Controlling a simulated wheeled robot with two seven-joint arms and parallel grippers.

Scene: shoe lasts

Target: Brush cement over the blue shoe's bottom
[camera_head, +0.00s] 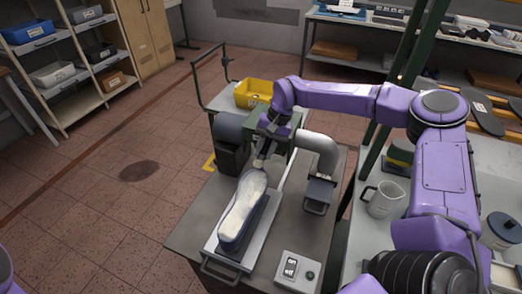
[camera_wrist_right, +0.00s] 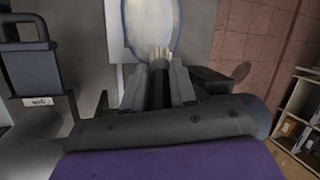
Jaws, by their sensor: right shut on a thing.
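The blue shoe (camera_head: 236,212) lies bottom up on a grey holder on the machine table, its whitish sole facing up and its blue upper showing along the rim. The sole also shows in the right wrist view (camera_wrist_right: 150,18). I cannot tell how much of the white is cement. My right gripper (camera_head: 262,158) is at the far end of the shoe, shut on a dark-handled brush (camera_wrist_right: 160,60) with pale bristles. The bristles are at the sole's end; whether they touch is unclear. My left gripper is not in view.
The shoe holder (camera_head: 223,257) sits on a grey machine table (camera_head: 190,225) with a switch box (camera_head: 298,268) in front. A bent grey pipe (camera_head: 320,147) stands to the right. A yellow bin (camera_head: 254,92) is behind. A pitcher (camera_head: 383,199) stands on the right bench.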

